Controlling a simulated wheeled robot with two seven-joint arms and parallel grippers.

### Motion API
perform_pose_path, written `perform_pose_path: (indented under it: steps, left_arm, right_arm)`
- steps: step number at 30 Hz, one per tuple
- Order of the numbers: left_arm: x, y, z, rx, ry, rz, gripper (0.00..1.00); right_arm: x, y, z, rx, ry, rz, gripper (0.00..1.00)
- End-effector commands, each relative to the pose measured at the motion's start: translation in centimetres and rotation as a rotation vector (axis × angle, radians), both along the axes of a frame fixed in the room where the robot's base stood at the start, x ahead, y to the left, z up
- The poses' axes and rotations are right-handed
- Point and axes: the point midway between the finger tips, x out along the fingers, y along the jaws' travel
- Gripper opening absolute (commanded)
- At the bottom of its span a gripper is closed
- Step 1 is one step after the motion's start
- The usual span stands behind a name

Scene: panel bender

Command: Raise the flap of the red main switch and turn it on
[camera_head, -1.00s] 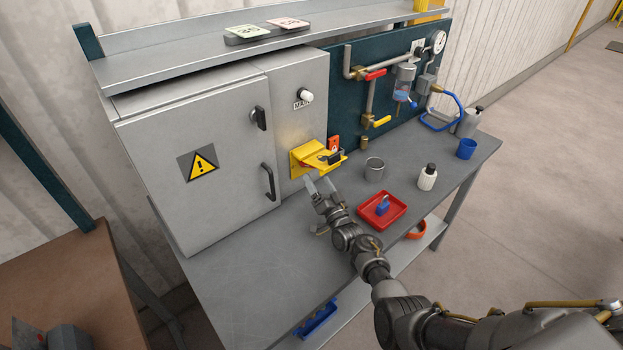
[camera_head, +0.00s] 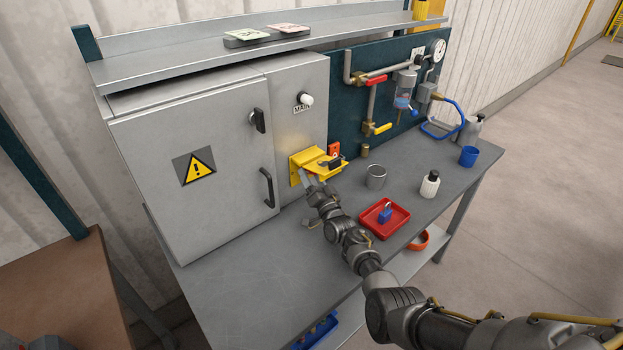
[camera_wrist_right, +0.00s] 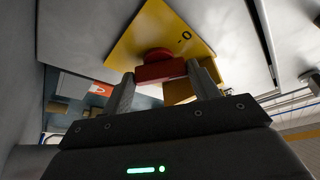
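The main switch has a yellow plate (camera_wrist_right: 160,32) on the grey cabinet front. Its red handle (camera_wrist_right: 160,72) shows in the right wrist view, below a "0" mark. In the head view a yellow flap (camera_head: 316,157) with a black part at its end juts out from the cabinet, and the red handle is hidden. My right gripper (camera_head: 306,177) reaches up under the flap. In the right wrist view its spread fingers (camera_wrist_right: 162,82) stand on either side of the red handle; I cannot tell whether they touch it. My left gripper is not in view.
A black door handle (camera_head: 267,187) juts out left of the switch. The bench's front left is clear.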

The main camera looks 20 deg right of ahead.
Motion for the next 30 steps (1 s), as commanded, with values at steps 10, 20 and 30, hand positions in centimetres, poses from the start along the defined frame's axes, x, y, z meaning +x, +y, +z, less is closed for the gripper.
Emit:
perform_pose_path:
  steps: [10,20,30]
  left_arm:
    - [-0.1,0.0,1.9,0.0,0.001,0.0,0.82]
    - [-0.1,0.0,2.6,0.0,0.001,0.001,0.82]
    - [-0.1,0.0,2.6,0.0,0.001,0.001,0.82]
  right_arm:
    - [-0.1,0.2,0.7,0.183,0.072,-0.002,0.37]
    - [-0.1,0.2,0.2,0.349,0.138,-0.001,0.37]
    - [-0.1,0.2,0.3,0.347,0.138,0.0,0.82]
